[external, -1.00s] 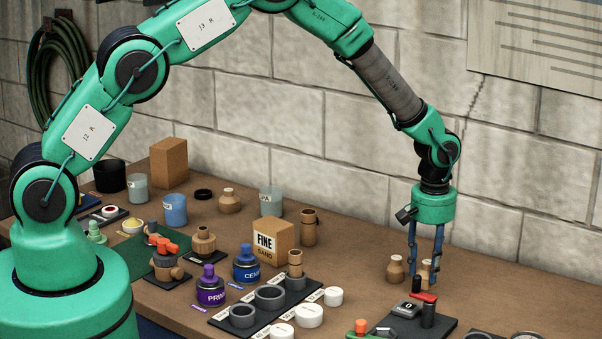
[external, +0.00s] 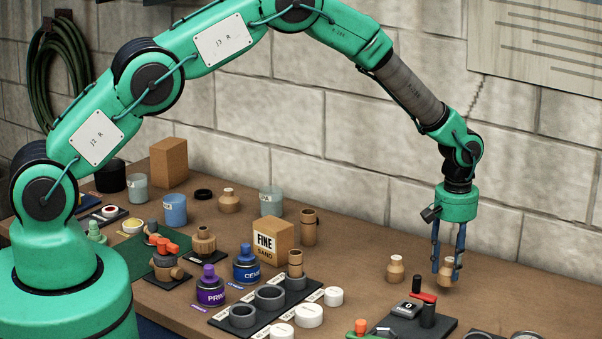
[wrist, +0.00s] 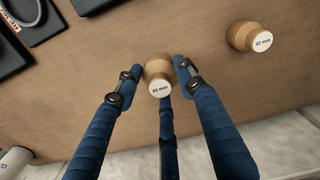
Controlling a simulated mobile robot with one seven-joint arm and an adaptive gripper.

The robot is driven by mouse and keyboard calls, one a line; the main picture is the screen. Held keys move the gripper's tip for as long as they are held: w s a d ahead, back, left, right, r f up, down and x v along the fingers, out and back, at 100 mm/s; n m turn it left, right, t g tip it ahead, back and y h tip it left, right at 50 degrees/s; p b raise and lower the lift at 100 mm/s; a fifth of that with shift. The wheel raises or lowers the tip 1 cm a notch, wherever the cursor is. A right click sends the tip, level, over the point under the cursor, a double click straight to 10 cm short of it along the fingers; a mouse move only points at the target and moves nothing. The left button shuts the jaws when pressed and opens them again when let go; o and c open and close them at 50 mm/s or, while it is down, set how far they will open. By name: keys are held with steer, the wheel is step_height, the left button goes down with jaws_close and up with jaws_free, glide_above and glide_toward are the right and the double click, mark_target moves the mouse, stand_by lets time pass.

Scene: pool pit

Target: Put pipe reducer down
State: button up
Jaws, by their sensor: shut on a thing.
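The tan pipe reducer (external: 446,268) has a pale cap label that reads like 40 mm in the wrist view (wrist: 159,85). My gripper (external: 448,272) is shut on it, with blue fingers on both sides; its fingertips also show in the wrist view (wrist: 158,75). The reducer is upright, at or just above the brown bench, near its back edge by the wall. I cannot tell whether its base touches the bench. A second tan reducer (external: 396,268), labelled 32 mm in the wrist view (wrist: 252,36), stands to the left in the external view, apart from my gripper.
A black tray (external: 440,326) with a red-handled tool stands just in front of my gripper. A black rack (external: 222,320) with grey rings and white caps lies further left. The block wall (external: 530,190) is close behind. Bare bench (external: 345,265) lies left of the second reducer.

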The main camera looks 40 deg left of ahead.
mark_target(448, 274)
steer(key=shift+f, duration=1.65)
steer(key=shift+f, duration=0.1)
steer(key=o, duration=1.2)
step_height(448, 274, up, 12)
steer(key=shift+r, duration=0.1)
